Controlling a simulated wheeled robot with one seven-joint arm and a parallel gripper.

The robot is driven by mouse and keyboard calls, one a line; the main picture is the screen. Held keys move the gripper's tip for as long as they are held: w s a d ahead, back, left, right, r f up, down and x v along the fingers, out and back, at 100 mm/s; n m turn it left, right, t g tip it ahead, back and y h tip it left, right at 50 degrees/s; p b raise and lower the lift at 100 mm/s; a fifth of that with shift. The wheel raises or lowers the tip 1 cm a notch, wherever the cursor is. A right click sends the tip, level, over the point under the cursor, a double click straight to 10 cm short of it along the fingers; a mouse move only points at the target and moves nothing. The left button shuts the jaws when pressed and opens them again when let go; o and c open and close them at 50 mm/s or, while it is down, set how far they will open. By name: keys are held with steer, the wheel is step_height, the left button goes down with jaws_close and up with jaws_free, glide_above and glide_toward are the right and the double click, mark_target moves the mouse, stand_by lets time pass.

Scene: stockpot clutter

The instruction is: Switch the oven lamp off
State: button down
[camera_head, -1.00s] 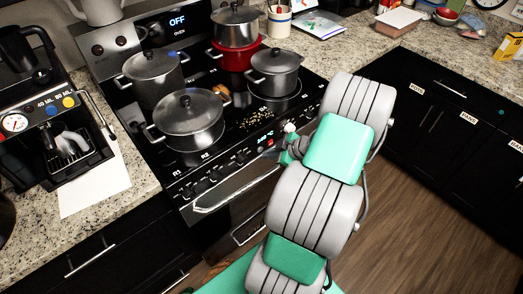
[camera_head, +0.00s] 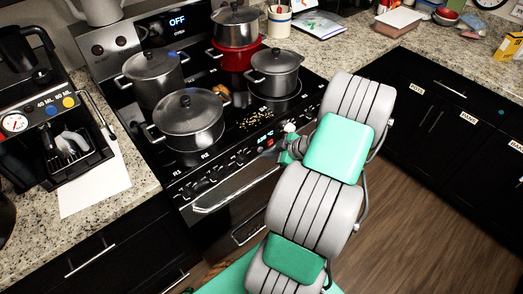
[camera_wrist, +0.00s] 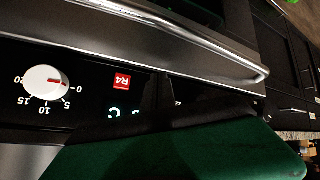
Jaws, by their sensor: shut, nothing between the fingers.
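The black oven (camera_head: 225,215) stands below the cooktop, with a row of knobs and a small lit display along its front panel (camera_head: 215,172). My gripper (camera_head: 270,156) is at the right part of this panel, partly hidden by my arm. It is shut and empty. In the wrist view, a green part of my gripper fills the bottom, and its fingertips cannot be made out. I cannot tell which control is the lamp switch, or whether the gripper touches one.
Lidded pots (camera_head: 190,122) and a red pot (camera_head: 236,52) crowd the cooktop. The oven handle (camera_head: 235,190) juts out below the panel. A coffee machine (camera_head: 50,110) stands on the left counter. The wooden floor (camera_head: 420,220) at right is clear.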

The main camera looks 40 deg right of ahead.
steer(key=shift+w+f+b, duration=0.1)
steer(key=shift+w+b, duration=0.1)
steer(key=shift+b, duration=0.1)
steer(key=shift+w, duration=0.25)
steer(key=shift+s+b, duration=0.35)
steer(key=shift+s, duration=0.1)
steer(key=s+b, duration=0.1)
steer(key=s, duration=0.5)
stand_by(0.5)
